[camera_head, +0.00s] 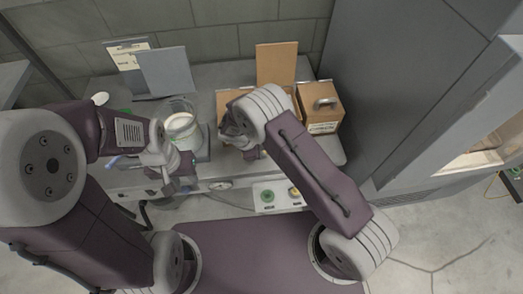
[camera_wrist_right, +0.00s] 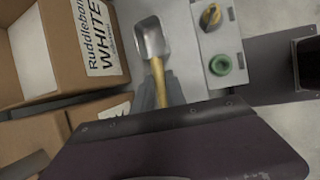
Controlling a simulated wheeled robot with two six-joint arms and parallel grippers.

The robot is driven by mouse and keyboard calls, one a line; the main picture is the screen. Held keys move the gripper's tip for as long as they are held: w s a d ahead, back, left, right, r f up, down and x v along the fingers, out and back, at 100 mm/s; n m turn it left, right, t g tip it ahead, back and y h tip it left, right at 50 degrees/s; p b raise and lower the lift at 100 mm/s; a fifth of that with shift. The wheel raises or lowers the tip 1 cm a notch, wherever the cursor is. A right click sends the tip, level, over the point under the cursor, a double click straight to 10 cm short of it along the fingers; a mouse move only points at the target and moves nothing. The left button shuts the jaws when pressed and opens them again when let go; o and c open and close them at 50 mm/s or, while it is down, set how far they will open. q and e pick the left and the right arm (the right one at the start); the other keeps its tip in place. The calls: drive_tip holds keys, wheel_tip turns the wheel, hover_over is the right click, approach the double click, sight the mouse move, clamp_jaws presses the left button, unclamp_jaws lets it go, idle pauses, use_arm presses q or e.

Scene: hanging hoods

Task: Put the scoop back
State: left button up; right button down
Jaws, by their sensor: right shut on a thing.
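The scoop (camera_wrist_right: 152,42) has a metal pan and a yellow handle. In the right wrist view my right gripper (camera_wrist_right: 158,92) is shut on the handle, with the pan pointing away from the wrist. In the head view my right gripper (camera_head: 243,142) is over the bench front, by the cardboard boxes; its own wrist hides much of it, and the scoop is hard to make out there. My left gripper (camera_head: 172,172) is at the bench's front edge, just in front of a clear container with white contents (camera_head: 181,124). Its fingers are too unclear to judge.
An open cardboard box (camera_head: 228,98) and a closed one with a handle (camera_head: 322,108) stand at the bench's right. A labelled box (camera_wrist_right: 68,50) is left of the scoop. A panel with green and yellow controls (camera_head: 279,197) is at the front. A grey cabinet (camera_head: 400,90) bounds the right.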

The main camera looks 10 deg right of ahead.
drive_tip(key=shift+f, duration=0.1)
drive_tip(key=c, duration=1.4)
unclamp_jaws()
drive_tip(key=shift+s, duration=0.1)
drive_tip(key=shift+o, duration=0.2)
drive_tip(key=shift+r, duration=0.3)
drive_tip(key=b+v, duration=0.1)
drive_tip(key=v, duration=1)
drive_tip(key=shift+a+r, duration=0.2)
drive_tip(key=shift+r, duration=0.1)
drive_tip(key=shift+s, duration=0.1)
